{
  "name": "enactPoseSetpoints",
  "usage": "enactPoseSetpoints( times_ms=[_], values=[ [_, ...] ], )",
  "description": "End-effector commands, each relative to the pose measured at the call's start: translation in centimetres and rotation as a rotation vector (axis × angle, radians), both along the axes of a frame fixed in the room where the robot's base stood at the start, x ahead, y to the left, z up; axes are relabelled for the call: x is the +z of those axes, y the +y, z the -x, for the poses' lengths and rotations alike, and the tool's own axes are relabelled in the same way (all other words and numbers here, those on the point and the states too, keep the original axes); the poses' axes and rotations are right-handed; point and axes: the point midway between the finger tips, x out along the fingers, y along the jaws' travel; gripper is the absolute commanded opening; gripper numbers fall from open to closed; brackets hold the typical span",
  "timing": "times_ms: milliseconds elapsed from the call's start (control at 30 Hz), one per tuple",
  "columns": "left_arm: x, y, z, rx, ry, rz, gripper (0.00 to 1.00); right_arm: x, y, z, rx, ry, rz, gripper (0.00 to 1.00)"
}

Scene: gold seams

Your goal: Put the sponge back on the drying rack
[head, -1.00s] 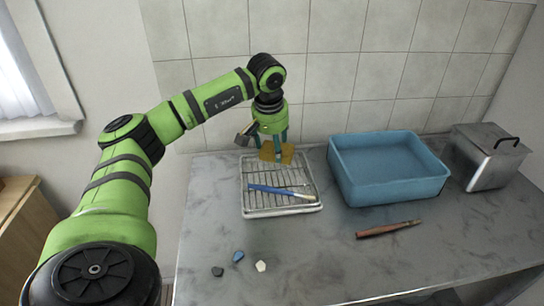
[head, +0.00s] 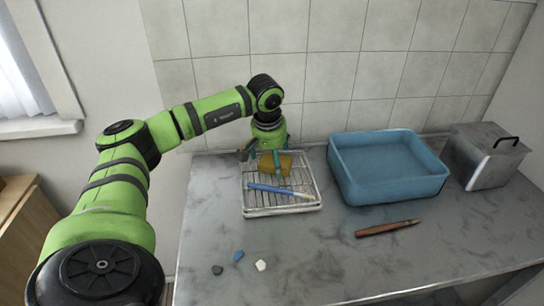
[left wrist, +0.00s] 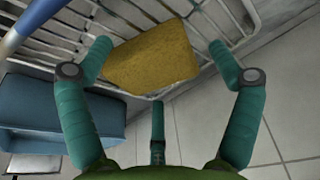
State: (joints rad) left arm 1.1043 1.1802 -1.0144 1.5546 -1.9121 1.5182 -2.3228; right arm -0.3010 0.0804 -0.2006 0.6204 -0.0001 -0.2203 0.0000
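The yellow-brown sponge (head: 267,168) lies on the back part of the wire drying rack (head: 250,210). My left gripper (head: 272,158) is right above it, pointing down, with its fingers around the sponge. In the left wrist view the sponge (left wrist: 155,57) sits over the rack bars, and the fingers of the gripper (left wrist: 157,58) are spread wide. A clear gap shows between the sponge and the right finger; the left finger is close to its edge. Contact there cannot be told. My right gripper is in no view.
A blue-handled brush (head: 270,190) lies across the rack in front of the sponge. A blue basin (head: 390,188) and a grey metal box (head: 490,170) stand to the right. A red-brown tool (head: 388,228) and small chips (head: 238,256) lie in front. The tiled wall is close behind.

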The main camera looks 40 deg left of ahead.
Motion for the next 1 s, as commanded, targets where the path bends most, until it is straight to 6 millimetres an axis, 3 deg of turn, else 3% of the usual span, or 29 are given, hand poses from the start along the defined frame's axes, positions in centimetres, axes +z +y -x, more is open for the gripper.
enactPoseSetpoints(
  times_ms=[267, 700, 1000],
  values=[
    [0.7, -0.1, 0.0, 0.000, -0.003, 0.001, 0.91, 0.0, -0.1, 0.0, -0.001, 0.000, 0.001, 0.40],
    [9.1, -1.0, 1.8, -0.002, -0.005, 0.000, 0.91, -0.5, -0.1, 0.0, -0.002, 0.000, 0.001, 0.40],
    [11.8, -1.3, 2.5, -0.001, 0.000, 0.001, 0.91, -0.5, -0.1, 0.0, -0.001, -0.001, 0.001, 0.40]
  ],
)
